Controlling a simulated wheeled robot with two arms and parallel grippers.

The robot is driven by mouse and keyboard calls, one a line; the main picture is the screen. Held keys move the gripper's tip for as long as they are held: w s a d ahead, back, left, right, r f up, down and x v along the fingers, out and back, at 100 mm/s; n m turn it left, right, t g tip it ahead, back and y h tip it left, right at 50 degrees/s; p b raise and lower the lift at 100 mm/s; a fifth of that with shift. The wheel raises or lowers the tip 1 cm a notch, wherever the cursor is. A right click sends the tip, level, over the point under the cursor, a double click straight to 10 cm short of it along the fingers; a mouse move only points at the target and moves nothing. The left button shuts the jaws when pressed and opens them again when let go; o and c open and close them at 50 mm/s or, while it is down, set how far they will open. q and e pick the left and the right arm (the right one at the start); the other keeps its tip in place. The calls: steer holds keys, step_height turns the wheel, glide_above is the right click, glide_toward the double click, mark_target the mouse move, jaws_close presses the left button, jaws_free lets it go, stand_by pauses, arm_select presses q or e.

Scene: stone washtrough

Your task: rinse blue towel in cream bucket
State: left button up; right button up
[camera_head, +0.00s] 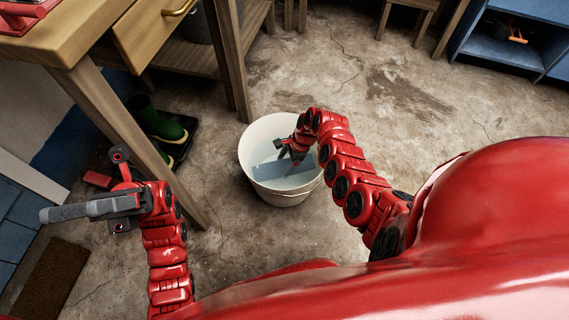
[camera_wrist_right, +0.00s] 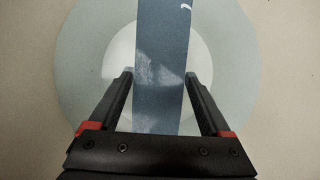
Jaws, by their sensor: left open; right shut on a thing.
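The cream bucket (camera_head: 256,181) stands upright on the floor at the middle of the head view, with clear water in it. My right gripper (camera_head: 287,157) reaches down inside the bucket. It is shut on the blue towel (camera_head: 268,169), which also shows as a flat strip between the two fingers in the right wrist view (camera_wrist_right: 162,60). The towel hangs down into the bucket, and a whitish patch shows on it. How much of it is under water I cannot tell. My left gripper (camera_head: 60,213) is open and empty, away to the left of the bucket.
A wooden table (camera_head: 90,30) with a drawer stands at upper left, its leg between my left gripper and the bucket. Green boots (camera_head: 158,125) stand behind that leg. A blue shelf (camera_head: 510,45) is at upper right. The concrete floor right of the bucket is clear.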

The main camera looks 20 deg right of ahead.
stand_by(0.4)
steer(key=shift+f+b, duration=0.85)
steer(key=shift+f, duration=0.2)
steer(key=shift+r, duration=0.1)
steer(key=shift+r, duration=0.1)
step_height(320, 180, up, 2)
steer(key=shift+p, duration=1.15)
stand_by(0.3)
steer(key=shift+f+b, duration=1)
steer(key=shift+f, duration=0.2)
